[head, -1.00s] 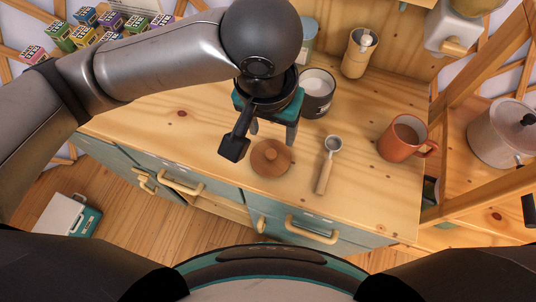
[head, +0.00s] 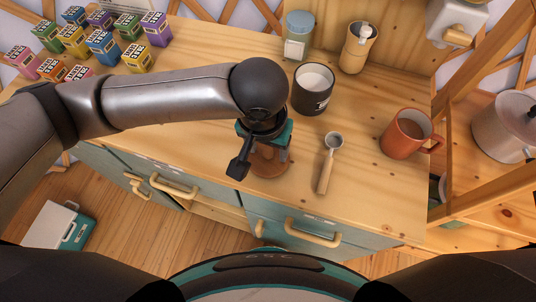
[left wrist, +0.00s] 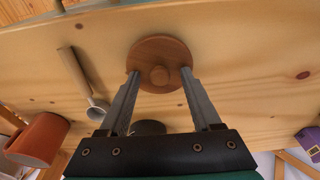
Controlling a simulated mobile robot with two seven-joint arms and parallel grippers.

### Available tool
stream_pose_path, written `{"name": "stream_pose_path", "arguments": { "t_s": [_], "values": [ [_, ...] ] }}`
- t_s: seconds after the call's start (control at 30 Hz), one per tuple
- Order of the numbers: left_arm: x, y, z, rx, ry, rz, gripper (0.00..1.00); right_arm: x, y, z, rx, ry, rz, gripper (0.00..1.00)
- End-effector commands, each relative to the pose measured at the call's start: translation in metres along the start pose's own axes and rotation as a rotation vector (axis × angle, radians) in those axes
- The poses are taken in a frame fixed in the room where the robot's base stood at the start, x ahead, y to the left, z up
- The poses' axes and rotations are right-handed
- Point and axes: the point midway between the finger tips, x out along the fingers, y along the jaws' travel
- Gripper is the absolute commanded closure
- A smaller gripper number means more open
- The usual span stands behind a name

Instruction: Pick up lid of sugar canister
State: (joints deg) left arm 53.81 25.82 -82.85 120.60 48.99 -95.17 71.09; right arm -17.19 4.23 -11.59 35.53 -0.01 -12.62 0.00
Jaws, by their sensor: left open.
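The lid (head: 270,162) of the sugar canister is a round wooden disc with a knob, lying flat on the wooden counter. In the left wrist view the lid (left wrist: 160,64) shows nearly whole, with its knob between and just beyond the fingertips. My left gripper (head: 266,158) is over the lid, pointing down, and hides part of it in the head view. In the left wrist view my left gripper (left wrist: 162,78) is open, with nothing held. A dark canister with white contents (head: 313,88) stands open behind the lid. My right gripper is not in view.
A metal scoop with a wooden handle (head: 329,162) lies right of the lid, and an orange mug (head: 406,133) stands farther right. A blue-lidded jar (head: 298,36) and a wooden container (head: 358,48) stand at the back. Several colourful boxes (head: 102,47) sit at the left.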

Motion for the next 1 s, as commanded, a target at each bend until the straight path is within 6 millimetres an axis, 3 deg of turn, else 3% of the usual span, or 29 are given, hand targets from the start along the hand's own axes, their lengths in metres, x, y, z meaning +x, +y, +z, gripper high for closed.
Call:
{"name": "stream_pose_path", "arguments": {
  "t_s": [0.1, 0.67, 1.0],
  "values": [
    [-0.0005, 0.0002, 0.0, 0.0, 0.0, 0.0, 0.37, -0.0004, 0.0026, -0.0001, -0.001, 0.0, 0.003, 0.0],
    [-0.0008, 0.0003, 0.0, 0.0, 0.0, 0.0, 1.0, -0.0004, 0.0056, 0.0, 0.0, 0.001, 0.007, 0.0],
    [-0.0009, 0.0003, -0.0001, 0.0, 0.0, 0.0, 1.0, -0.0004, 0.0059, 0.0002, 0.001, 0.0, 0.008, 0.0]
  ]
}}
